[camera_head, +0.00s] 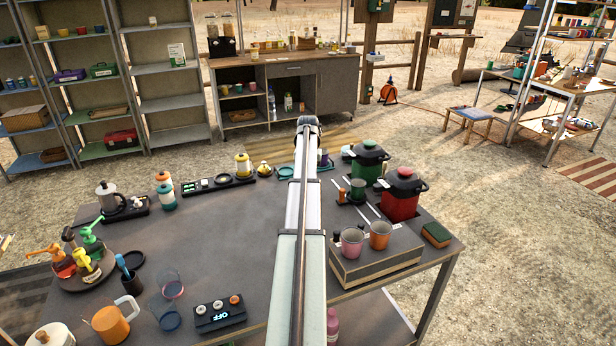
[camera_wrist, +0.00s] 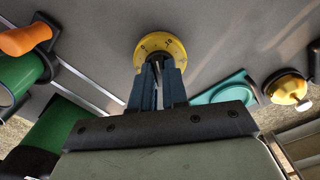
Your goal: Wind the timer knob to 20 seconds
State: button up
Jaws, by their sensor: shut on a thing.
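The timer is a round yellow dial (camera_wrist: 160,45) with dark marks around its rim, at the top middle of the wrist view. My gripper (camera_wrist: 159,72) comes down at the dial's centre, its two narrow fingers close together and shut on the timer knob. The fingers hide most of the knob, and the marks are too small to read the setting with certainty. In the head view my own arm covers the gripper and the timer.
A teal item (camera_wrist: 224,90) and a yellow item (camera_wrist: 287,88) are at right. The head view shows a red pot (camera_head: 400,206) right of my arm; the table's (camera_head: 225,237) left-centre has bare space.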

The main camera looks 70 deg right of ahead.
jog(key=shift+m, duration=0.5)
jog(key=shift+m, duration=1.2)
jog(key=shift+m, duration=1.2)
jog(key=shift+m, duration=1.2)
